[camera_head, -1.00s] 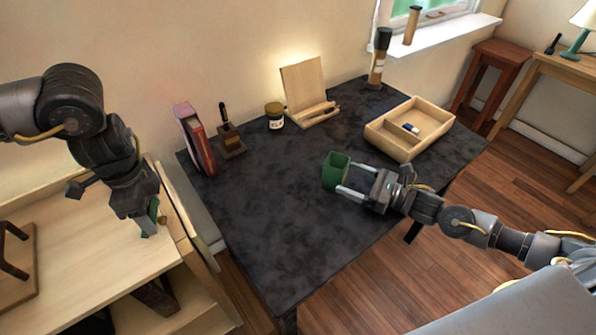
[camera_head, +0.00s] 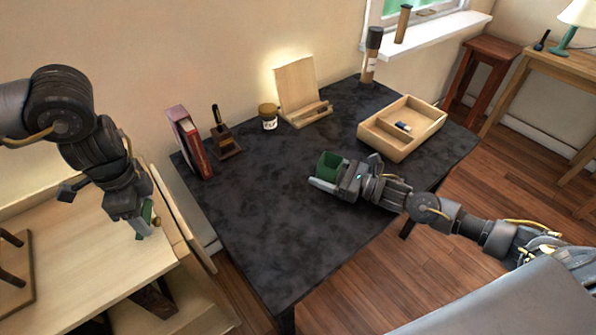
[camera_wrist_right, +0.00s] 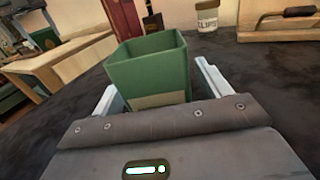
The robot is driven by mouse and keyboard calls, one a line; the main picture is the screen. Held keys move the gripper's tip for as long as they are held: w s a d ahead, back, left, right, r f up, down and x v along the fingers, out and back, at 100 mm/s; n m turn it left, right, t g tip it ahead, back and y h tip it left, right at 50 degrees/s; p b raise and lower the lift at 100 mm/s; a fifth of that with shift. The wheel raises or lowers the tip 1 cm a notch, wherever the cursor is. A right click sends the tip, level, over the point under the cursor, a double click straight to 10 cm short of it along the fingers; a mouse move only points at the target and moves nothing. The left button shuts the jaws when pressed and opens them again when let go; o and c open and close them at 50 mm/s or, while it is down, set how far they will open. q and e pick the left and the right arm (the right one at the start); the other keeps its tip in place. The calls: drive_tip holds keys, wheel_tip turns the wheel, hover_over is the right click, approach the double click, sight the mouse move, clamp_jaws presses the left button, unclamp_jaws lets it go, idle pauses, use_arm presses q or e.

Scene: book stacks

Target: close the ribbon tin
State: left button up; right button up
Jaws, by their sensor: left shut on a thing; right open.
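The green ribbon tin (camera_head: 331,163) stands upright on the dark table, with its top open. It also shows in the right wrist view (camera_wrist_right: 150,72), with a paler label low on its near side. My right gripper (camera_head: 331,173) is open, its fingers on either side of the tin; in the wrist view the fingers (camera_wrist_right: 160,88) appear apart from its walls. My left gripper (camera_head: 143,222) is shut on a small green thing (camera_head: 147,212) above the pale wooden shelf unit at left. That green thing is mostly hidden, and I cannot tell whether it is a lid.
A dark table (camera_head: 260,235) has clear room at front left. A red book (camera_head: 192,146), a stamp-like holder (camera_head: 224,140), a labelled jar (camera_head: 269,117) and a wooden stand (camera_head: 298,92) line its back. A divided wooden tray (camera_head: 402,128) stands right of the tin.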

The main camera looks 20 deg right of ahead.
drive_tip(key=c, duration=1.1)
drive_tip(key=shift+r, duration=0.1)
use_arm(q)
drive_tip(key=shift+f, duration=0.1)
use_arm(e)
drive_tip(key=shift+r, duration=0.6)
use_arm(q)
drive_tip(key=shift+f, duration=0.1)
drive_tip(key=shift+f+b, duration=0.45)
drive_tip(key=shift+b, duration=0.2)
use_arm(e)
drive_tip(key=shift+s+a+r, duration=1.15)
drive_tip(key=shift+s+r, duration=0.8)
drive_tip(key=shift+s, duration=0.1)
drive_tip(key=shift+s+a+r, duration=1.15)
drive_tip(key=shift+s+r, duration=0.75)
drive_tip(key=shift+s, duration=0.1)
drive_tip(key=shift+s+a+r, duration=1.15)
drive_tip(key=shift+s+r, duration=0.8)
drive_tip(key=shift+s, duration=0.1)
